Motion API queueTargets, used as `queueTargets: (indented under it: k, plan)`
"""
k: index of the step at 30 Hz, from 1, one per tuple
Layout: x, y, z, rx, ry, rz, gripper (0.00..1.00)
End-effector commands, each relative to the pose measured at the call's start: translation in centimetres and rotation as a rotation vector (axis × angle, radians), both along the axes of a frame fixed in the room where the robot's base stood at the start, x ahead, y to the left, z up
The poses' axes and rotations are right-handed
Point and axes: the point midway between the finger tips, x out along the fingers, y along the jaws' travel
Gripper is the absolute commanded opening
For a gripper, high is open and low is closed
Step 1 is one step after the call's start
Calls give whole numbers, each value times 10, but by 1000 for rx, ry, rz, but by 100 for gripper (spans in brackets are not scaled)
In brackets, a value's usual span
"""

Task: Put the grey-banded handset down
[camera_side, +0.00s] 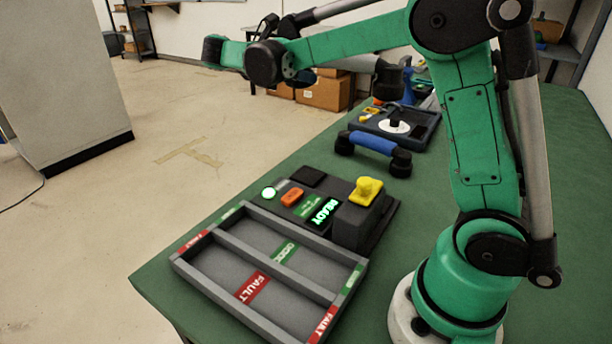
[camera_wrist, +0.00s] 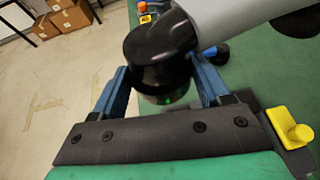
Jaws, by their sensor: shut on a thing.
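The grey-banded handset has a light grey grip and black ends (camera_wrist: 160,50). In the wrist view it lies between the two blue fingers of my gripper (camera_wrist: 160,90), which is shut on it near one black end. The grip (camera_wrist: 235,12) runs to the upper right, towards the other black end. In the side view the handset is held high above the table, and a dark end (camera_side: 388,78) shows below the green forearm. The forearm partly hides the handset and my gripper there.
A grey tray (camera_side: 215,297) with FAULT and GOOD labels lies at the table's front left. Behind it stands a console with a lit READY display (camera_side: 322,214) and a yellow knob (camera_side: 366,190). A blue handset (camera_side: 372,143) lies beyond, before a dark unit with a white disc (camera_side: 394,127).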

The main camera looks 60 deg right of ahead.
Motion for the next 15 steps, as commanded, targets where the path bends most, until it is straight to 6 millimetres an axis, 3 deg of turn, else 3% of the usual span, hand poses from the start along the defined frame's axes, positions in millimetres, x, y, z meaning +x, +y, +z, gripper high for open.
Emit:
queueTargets:
  k: [5, 9, 15]
  plan:
    - [17, 35, 14, -2, 0, 413, 0]
    - [25, 74, 24, -3, 1, 763, 0]
    - [24, 129, 36, -2, -1, 1159, 0]
